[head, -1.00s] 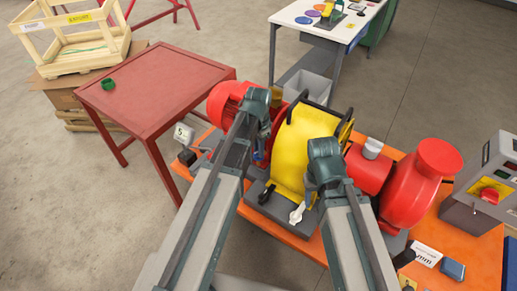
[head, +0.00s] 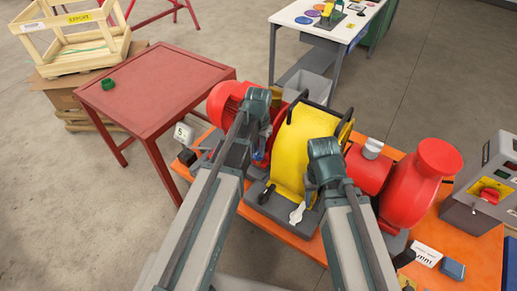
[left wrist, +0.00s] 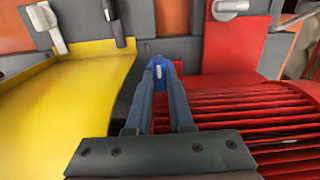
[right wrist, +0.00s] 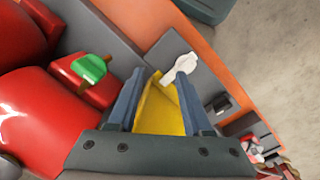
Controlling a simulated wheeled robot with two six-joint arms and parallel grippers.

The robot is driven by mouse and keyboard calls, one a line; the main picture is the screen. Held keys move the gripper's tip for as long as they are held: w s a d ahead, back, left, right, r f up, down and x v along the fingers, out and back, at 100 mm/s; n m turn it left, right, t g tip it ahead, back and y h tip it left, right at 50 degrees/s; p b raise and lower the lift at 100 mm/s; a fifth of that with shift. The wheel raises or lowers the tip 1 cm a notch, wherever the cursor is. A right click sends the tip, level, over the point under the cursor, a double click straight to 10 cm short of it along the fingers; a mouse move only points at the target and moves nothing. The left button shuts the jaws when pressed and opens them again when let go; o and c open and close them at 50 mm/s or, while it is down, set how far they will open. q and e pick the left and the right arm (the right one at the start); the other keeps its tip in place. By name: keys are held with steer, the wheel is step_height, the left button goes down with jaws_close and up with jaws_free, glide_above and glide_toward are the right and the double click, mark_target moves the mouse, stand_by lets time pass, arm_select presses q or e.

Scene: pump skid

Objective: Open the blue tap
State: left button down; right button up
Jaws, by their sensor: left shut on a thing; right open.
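The blue tap (left wrist: 159,70) shows in the left wrist view between the fingertips of my left gripper (left wrist: 160,80), which is shut on it. The tap sits low on the pump skid, between the yellow guard (left wrist: 60,85) and the red ribbed motor (left wrist: 240,110). In the head view a bit of blue (head: 260,156) shows beside my left wrist, and the fingertips are mostly hidden. My right gripper (right wrist: 158,78) is open and empty, above the yellow guard's side, with a white lever (right wrist: 182,66) beyond its fingertips.
A dark lever (left wrist: 117,28) and a white lever (left wrist: 47,22) stand near the yellow guard. A green tap (right wrist: 91,67) is by the red pump (right wrist: 40,110). A control box (head: 490,190) stands at the right. A red table (head: 160,85) is at the left.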

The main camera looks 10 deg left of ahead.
mark_target(258, 151)
arm_select(q)
steer(key=c, duration=0.8)
jaws_free()
step_height(258, 151, up, 14)
steer(key=p, duration=1.4)
steer(key=shift+f, duration=0.2)
steer(key=s+d+f+b, duration=0.4)
steer(key=s+f+b, duration=0.3)
steer(key=f+b, duration=0.2)
steer(key=s+d+f+y+b, duration=0.1)
steer(key=s+d+f+b, duration=0.4)
steer(key=s+f+b, duration=0.3)
steer(key=shift+d+f+b, duration=0.25)
steer(key=shift+f+b, duration=0.3)
steer(key=shift+b, duration=0.3)
